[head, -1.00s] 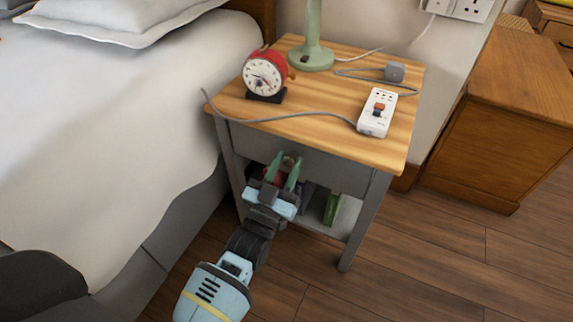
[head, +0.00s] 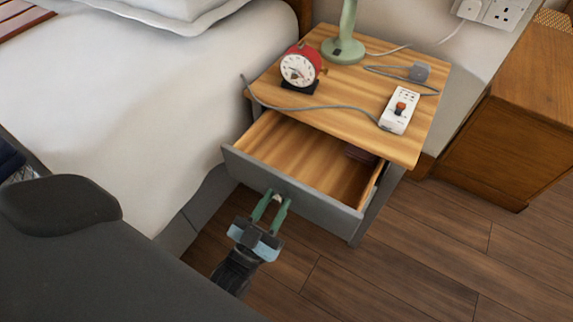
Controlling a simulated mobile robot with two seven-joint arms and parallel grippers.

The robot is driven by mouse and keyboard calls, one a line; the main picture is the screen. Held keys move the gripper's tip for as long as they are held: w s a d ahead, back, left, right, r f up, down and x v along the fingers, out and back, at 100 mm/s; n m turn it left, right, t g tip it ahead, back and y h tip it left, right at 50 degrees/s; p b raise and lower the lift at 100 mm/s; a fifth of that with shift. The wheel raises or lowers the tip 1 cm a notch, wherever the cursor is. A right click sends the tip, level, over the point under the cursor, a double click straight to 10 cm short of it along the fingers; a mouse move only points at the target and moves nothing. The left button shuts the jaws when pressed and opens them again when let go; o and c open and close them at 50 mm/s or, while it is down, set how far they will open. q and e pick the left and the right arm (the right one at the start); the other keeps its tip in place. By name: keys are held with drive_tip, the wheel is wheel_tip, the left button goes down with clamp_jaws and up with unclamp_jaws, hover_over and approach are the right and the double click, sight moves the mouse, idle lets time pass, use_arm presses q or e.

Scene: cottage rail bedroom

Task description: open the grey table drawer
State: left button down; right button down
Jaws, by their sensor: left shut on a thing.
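The grey table (head: 350,60) has a wooden top and stands beside the bed. My left gripper (head: 273,203) is at the middle of the drawer front, shut on the drawer knob (head: 277,198), which is mostly hidden between the green fingers. My right gripper is not in view.
The bed (head: 130,110) is close on the left. A wooden cabinet (head: 510,130) stands right; floor (head: 430,240) in front is clear.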

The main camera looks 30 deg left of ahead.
use_arm(q)
drive_tip(key=shift+s+p, duration=0.45)
drive_tip(key=shift+s, duration=1.5)
drive_tip(key=c, duration=1.1)
unclamp_jaws()
drive_tip(key=shift+o, duration=0.2)
drive_tip(key=shift+s, duration=0.1)
drive_tip(key=v, duration=0.7)
drive_tip(key=shift+s+f, duration=0.2)
drive_tip(key=shift+s, duration=0.05)
drive_tip(key=shift+a, duration=0.1)
